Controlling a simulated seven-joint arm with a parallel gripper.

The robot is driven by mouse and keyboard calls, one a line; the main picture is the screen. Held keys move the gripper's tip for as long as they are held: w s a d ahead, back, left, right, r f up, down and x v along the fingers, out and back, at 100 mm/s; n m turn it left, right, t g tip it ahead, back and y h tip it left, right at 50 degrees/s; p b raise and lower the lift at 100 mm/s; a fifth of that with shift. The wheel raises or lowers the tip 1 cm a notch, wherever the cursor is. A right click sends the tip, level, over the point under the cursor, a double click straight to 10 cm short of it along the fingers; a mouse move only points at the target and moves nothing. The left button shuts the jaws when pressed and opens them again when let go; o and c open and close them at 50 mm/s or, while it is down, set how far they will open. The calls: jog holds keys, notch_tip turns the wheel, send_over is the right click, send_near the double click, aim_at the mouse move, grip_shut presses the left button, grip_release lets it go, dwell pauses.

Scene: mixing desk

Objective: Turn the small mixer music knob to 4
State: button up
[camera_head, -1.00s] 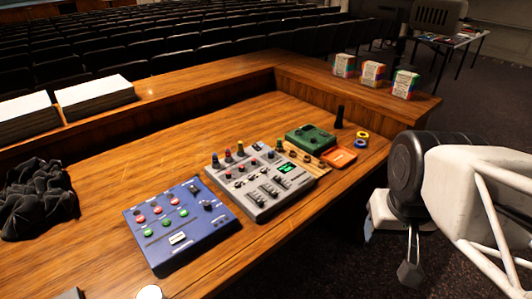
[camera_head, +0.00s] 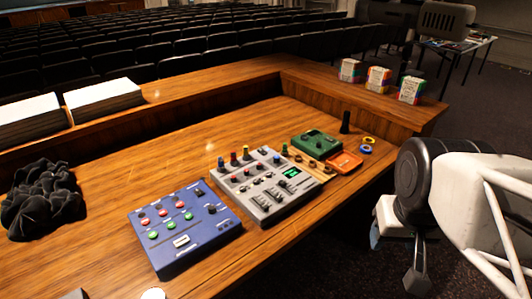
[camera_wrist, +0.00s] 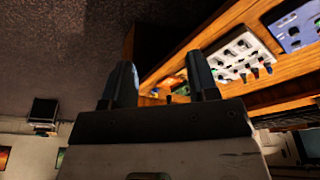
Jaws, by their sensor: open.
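A blue mixer box (camera_head: 183,226) with red and green knobs and one dark knob at its right lies on the wooden desk. A larger grey mixer (camera_head: 265,184) with colored knobs, sliders and a green display lies right of it. Their labels are too small to read, so I cannot tell which knob is the music one. My gripper (camera_wrist: 162,80) is open and empty, its two dark fingers apart in the wrist view. In the head view it hangs right of the desk's near edge, well away from both mixers. Both mixers also show at the wrist view's upper right.
A green box (camera_head: 315,143), an orange tray (camera_head: 345,161), a dark upright cylinder (camera_head: 345,122) and tape rolls (camera_head: 366,149) sit right of the grey mixer. Black cloth (camera_head: 42,200) lies left. A raised ledge (camera_head: 210,87) borders the desk's back.

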jog(key=shift+c, duration=0.6)
jog(key=shift+w, duration=0.1)
